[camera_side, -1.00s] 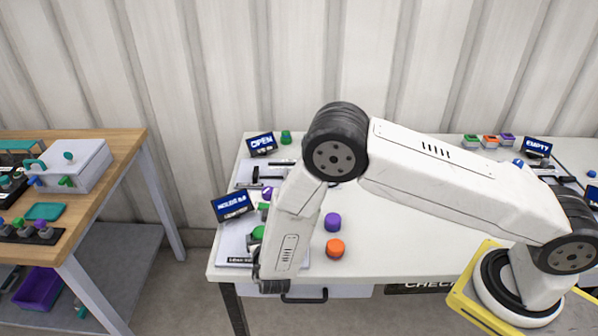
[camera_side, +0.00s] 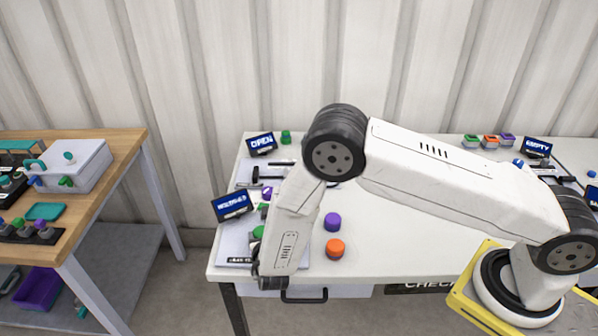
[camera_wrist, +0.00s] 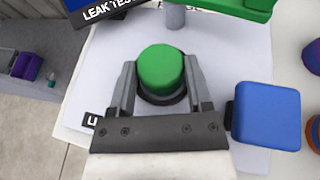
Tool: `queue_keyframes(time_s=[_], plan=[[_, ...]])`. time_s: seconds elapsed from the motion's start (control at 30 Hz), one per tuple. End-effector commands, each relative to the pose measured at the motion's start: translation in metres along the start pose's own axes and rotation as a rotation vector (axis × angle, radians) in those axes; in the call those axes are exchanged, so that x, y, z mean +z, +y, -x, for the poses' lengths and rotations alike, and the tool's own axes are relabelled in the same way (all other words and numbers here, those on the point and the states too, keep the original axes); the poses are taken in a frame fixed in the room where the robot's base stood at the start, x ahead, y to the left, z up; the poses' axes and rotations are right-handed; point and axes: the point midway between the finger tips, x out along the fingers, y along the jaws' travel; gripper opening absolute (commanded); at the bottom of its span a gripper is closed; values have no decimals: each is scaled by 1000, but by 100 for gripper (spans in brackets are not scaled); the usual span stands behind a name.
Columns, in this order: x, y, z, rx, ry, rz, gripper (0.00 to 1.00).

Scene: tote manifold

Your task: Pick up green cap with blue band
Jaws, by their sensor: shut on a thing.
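A round green cap (camera_wrist: 160,68) sits between the two fingers of my gripper (camera_wrist: 160,80) in the wrist view. The fingers press on its left and right sides. A dark ring shows below its green top; I cannot make out a blue band. In the side view the green cap (camera_side: 258,232) shows partly at the left edge of my wrist, over the pale board. My fingers are hidden there. I cannot tell whether the cap is clear of what lies under it.
A blue block (camera_wrist: 265,116) is close to the right of my gripper. A grey post (camera_wrist: 174,15) and a green part (camera_wrist: 250,8) stand beyond the cap. A small screen (camera_side: 233,205) is behind. A purple cap (camera_side: 333,222) and an orange cap (camera_side: 335,249) lie to the right.

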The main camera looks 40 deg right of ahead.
Motion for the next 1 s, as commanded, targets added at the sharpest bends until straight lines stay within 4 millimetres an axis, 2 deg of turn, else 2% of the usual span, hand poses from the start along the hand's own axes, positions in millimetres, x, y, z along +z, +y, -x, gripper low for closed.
queue_keyframes(time_s=[0.37, 0.67, 1.0], plan=[[5, 0, 2, 0, -1, -1, 6], [28, 1, 11, 1, -2, -3, 6], [57, -22, 50, 1, -1, -2, 6]])
